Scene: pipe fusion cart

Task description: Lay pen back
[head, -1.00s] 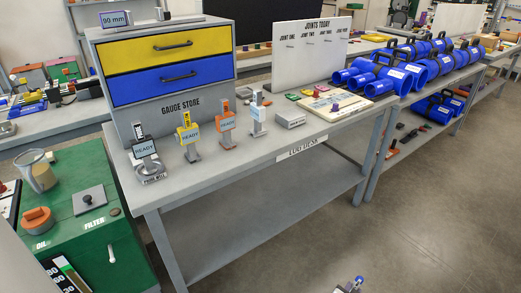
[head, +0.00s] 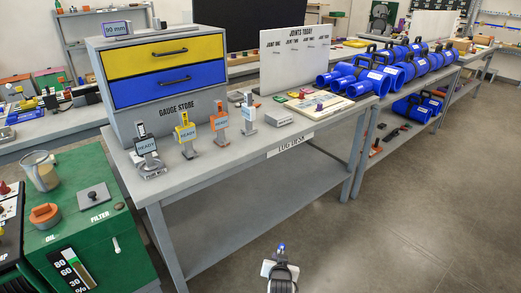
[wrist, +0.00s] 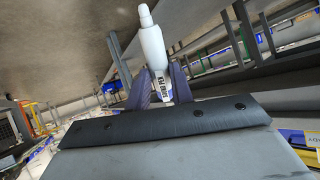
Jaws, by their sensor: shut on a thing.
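My gripper (wrist: 160,86) is shut on a white pen (wrist: 153,45) in the wrist view. The dark fingers close on the pen's lettered lower part, and its tapered grey-white end points up and slightly left in that picture. In the head view my gripper (head: 281,257) is at the bottom centre, in front of the log desk (head: 290,150) and over the floor, apart from the desk. A small blue tip shows at its end. The white "Joints today" board (head: 300,58) stands upright on the desk, with its joint headings along the top.
Several gauges stand by the gauge store (head: 175,110). Blue pipe fittings (head: 410,65) fill the right bench. A green cabinet (head: 100,240) stands at the left.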

